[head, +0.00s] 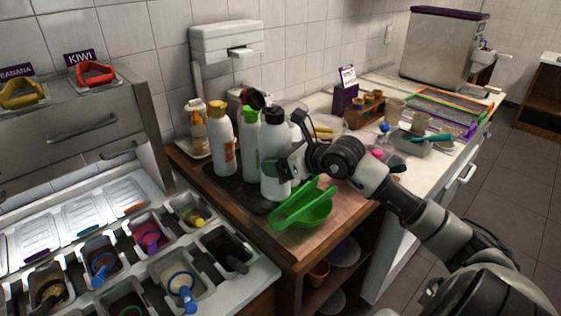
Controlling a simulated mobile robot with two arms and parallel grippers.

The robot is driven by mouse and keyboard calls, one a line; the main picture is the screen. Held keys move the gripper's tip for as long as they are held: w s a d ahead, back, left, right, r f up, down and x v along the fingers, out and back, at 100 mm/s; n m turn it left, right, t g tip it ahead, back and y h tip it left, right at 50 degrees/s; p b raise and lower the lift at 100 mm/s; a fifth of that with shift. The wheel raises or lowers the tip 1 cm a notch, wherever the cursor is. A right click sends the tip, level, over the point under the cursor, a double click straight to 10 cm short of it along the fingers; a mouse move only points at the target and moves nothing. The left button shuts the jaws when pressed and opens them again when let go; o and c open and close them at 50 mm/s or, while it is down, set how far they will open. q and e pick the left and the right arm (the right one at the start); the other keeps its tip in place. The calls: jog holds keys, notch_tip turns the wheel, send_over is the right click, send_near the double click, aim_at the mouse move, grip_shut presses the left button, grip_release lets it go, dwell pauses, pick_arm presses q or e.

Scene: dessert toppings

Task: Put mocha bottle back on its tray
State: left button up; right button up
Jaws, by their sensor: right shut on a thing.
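The black-capped white bottle (272,148), which I take to be the mocha bottle, stands upright at the front right of a group of bottles. My right gripper (283,168) is shut on its body from the right. An orange-capped bottle (222,150) and a green-capped bottle (249,140) stand on the tray. Another white bottle (295,135) is mostly hidden behind my gripper. My left gripper is not in view.
A pump bottle (197,128) stands behind at left. Topping tubs (180,275) fill the front left. A wooden box with cups (364,112) is farther back.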

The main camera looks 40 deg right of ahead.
jog(key=w+f+p, duration=0.2)
jog(key=w+f, duration=0.6)
jog(key=shift+f, duration=0.15)
jog(key=o, duration=0.5)
jog(key=shift+f, duration=0.3)
jog(key=shift+o, duration=1.2)
jog(key=shift+a, duration=0.1)
jog(key=shift+o, duration=0.2)
jog(key=shift+s+r, duration=0.1)
